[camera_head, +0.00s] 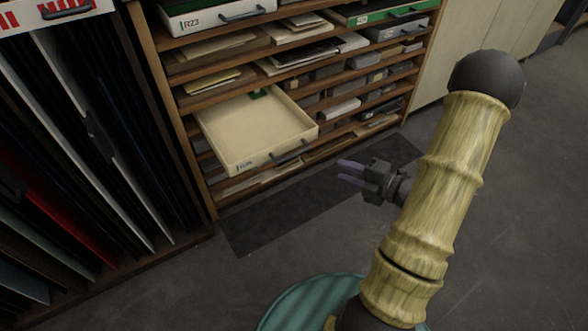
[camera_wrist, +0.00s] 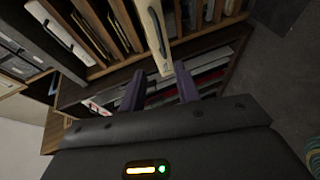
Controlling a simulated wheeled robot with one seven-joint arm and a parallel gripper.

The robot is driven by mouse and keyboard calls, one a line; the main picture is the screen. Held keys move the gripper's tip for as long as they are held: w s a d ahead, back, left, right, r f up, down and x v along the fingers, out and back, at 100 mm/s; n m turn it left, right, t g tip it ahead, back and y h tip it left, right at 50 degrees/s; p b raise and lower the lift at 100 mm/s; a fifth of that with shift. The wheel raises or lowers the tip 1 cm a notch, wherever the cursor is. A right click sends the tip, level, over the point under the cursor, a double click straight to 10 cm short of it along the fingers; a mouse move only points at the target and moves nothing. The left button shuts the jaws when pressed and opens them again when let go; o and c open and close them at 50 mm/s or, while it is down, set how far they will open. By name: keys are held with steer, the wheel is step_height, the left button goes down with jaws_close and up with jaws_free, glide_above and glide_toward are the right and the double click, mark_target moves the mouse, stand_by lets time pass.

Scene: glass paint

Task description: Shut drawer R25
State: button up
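One cream drawer (camera_head: 252,128) is pulled far out of the wooden shelf unit, low on its left side. Its front has a dark bar handle (camera_head: 291,152) and a small label too blurred to read for certain; I take it to be R25. It looks empty apart from a small green patch at the back. My gripper (camera_head: 344,172) is right of the drawer front, apart from it, with two purple fingers spread and nothing between them. In the wrist view, a cream drawer front (camera_wrist: 154,38) with a dark handle appears ahead of the open fingers (camera_wrist: 159,84).
The R23 drawer (camera_head: 212,17) is above, and a green-fronted drawer (camera_head: 390,11) is at the upper right. A rack of upright panels (camera_head: 75,130) stands to the left. A dark mat (camera_head: 290,205) lies on open floor before the shelves. Pale cabinets (camera_head: 465,35) stand to the right.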

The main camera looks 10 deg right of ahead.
mark_target(296, 155)
steer(key=shift+s+f, duration=0.2)
steer(key=shift+f, duration=0.1)
steer(key=b+x, duration=0.1)
steer(key=x, duration=0.4)
steer(key=b+x, duration=0.2)
steer(key=x, duration=0.4)
steer(key=b+x, duration=0.1)
steer(key=x, duration=0.5)
steer(key=shift+w+a+r+b, duration=0.1)
steer(key=shift+a+r+b, duration=0.1)
steer(key=shift+a+b, duration=0.15)
jaws_close()
